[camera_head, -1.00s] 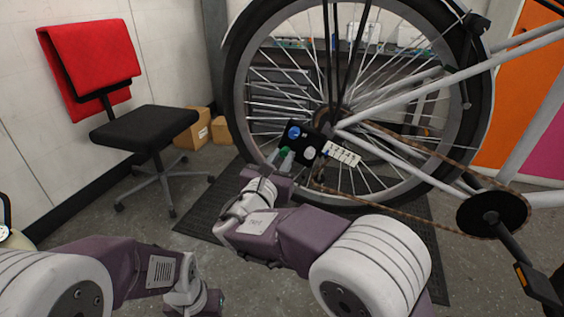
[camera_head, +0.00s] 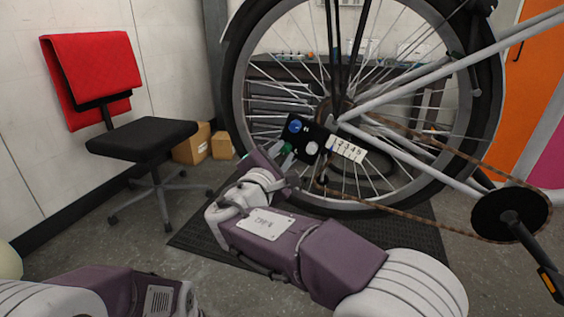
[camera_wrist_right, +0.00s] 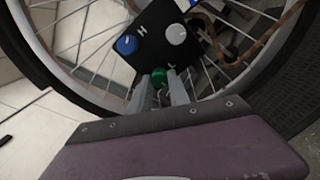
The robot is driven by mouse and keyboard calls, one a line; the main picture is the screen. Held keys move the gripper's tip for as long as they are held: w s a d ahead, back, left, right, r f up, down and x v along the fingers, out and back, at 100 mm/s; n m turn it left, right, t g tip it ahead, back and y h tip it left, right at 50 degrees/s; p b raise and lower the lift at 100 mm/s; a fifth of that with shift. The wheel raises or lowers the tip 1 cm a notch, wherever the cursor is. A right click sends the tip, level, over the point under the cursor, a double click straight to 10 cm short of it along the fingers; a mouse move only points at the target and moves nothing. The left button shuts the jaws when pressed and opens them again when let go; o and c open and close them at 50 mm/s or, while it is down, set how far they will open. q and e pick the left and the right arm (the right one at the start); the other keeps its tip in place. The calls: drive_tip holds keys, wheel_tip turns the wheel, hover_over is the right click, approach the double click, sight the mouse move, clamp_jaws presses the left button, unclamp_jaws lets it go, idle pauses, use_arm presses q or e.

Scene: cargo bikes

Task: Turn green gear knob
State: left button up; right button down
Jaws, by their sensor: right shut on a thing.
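A black panel (camera_head: 318,136) is mounted by the hub of the bike's rear wheel. It bears a blue knob (camera_head: 294,126), a pale grey knob (camera_head: 311,148) and the green gear knob (camera_head: 287,148) at its lower left corner. My right gripper (camera_head: 281,154) is at the green knob. In the right wrist view, the green knob (camera_wrist_right: 159,78) sits between the two grey fingers of my right gripper (camera_wrist_right: 160,85), which are shut on it. The blue knob (camera_wrist_right: 127,44) and grey knob (camera_wrist_right: 176,34) stand clear just beyond. My left gripper is out of frame.
The bike's wheel (camera_head: 243,100), chain (camera_head: 425,221) and crank (camera_head: 509,213) lie close to the right of my right arm. A black chair (camera_head: 150,138) with a red cloth (camera_head: 95,75) stands at left. Cardboard boxes (camera_head: 192,145) are by the wall.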

drive_tip(key=shift+m+b, duration=0.3)
drive_tip(key=shift+m, duration=0.1)
idle(0.3)
drive_tip(key=c, duration=1.2)
unclamp_jaws()
drive_tip(key=shift+c, duration=0.2)
drive_tip(key=p+v, duration=0.3)
drive_tip(key=v, duration=0.6)
